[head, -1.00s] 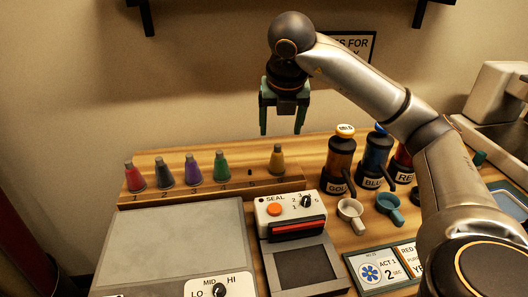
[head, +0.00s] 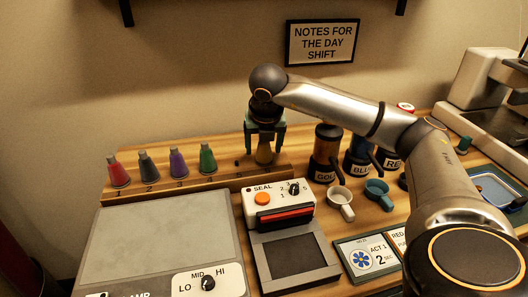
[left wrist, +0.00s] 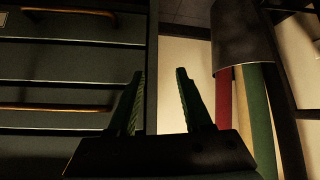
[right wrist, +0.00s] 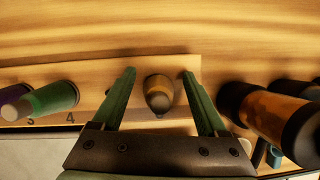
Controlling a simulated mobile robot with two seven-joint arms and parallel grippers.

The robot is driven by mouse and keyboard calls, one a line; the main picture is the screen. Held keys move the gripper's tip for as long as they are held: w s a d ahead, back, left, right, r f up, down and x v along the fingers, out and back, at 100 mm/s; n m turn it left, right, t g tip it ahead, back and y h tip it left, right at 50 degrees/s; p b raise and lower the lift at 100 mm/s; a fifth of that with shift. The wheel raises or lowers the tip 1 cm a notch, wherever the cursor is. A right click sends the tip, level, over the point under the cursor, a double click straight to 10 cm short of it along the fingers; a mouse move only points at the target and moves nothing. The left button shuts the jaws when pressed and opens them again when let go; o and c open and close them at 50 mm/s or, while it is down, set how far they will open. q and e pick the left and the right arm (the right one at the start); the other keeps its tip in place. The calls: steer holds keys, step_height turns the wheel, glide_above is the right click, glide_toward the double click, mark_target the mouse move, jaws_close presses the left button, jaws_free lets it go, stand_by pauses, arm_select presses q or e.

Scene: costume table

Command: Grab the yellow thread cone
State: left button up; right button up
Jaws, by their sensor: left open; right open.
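The yellow thread cone (head: 264,153) stands upright on the wooden rack (head: 222,176) at its right end, its top partly hidden by my right gripper. My right gripper (head: 264,152) points down over the cone, open, with a finger on each side of it. In the right wrist view the cone (right wrist: 158,92) shows between the two spread fingers of the right gripper (right wrist: 160,85), apart from both. My left gripper (left wrist: 160,80) is open and empty, away from the table, facing dark drawers and some coloured rolls.
Red (head: 118,172), grey (head: 149,166), purple (head: 178,162) and green (head: 207,159) cones stand left on the rack. A gold-labelled bottle (head: 326,155) and a blue-labelled one (head: 358,158) stand close on the right. The sealer (head: 279,203) sits in front.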

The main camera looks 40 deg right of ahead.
steer(key=shift+c, duration=0.4)
jaws_close()
